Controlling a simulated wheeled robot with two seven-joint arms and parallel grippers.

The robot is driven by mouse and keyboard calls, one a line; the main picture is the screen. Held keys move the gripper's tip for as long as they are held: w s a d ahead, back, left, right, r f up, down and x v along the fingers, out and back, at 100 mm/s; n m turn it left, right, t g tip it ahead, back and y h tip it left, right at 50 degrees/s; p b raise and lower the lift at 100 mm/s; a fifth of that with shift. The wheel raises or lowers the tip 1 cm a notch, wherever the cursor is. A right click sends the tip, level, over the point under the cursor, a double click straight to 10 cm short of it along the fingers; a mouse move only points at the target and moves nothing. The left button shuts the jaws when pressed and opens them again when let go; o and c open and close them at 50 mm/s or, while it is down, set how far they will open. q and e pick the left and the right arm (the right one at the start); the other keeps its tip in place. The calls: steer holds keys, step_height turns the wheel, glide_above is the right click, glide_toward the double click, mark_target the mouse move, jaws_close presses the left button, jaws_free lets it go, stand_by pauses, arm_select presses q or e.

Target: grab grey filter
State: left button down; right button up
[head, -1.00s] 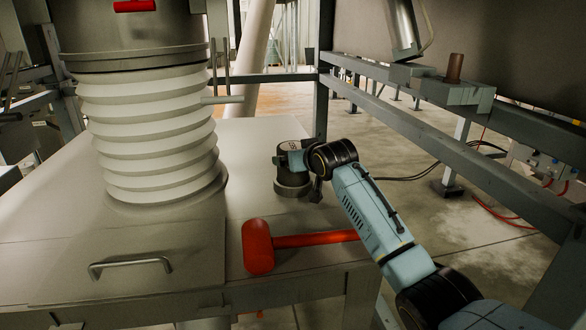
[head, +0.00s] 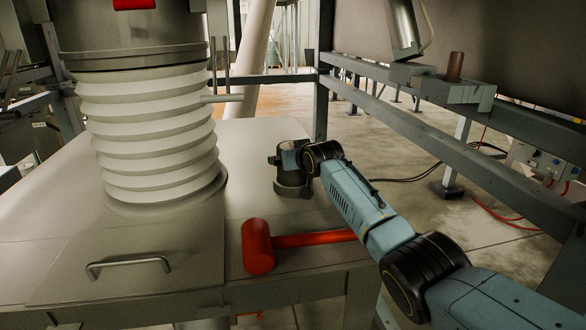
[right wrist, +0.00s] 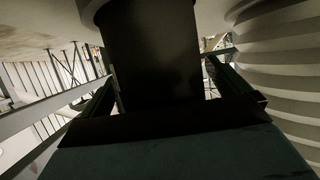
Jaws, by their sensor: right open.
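The grey filter (head: 291,181) is a short dark-grey cylinder with a wider base, upright on the pale table to the right of the white bellows. In the right wrist view the filter (right wrist: 152,50) is a dark upright body filling the middle, between my two fingers. My right gripper (right wrist: 165,90) is open, with one finger on each side of the filter. In the head view its wrist is at the filter's right side and hides part of it. Whether the fingers touch the filter is too dark to tell. My left gripper is not in view.
A red mallet (head: 258,247) lies at the table's front edge, below my right arm. The white ribbed bellows (head: 155,140) stands left of the filter and is close by in the wrist view. A metal handle (head: 128,266) is on the table's front. Grey frame beams (head: 440,135) run at right.

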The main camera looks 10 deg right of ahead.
steer(key=shift+c, duration=0.3)
steer(key=c, duration=1)
steer(key=shift+r, duration=0.15)
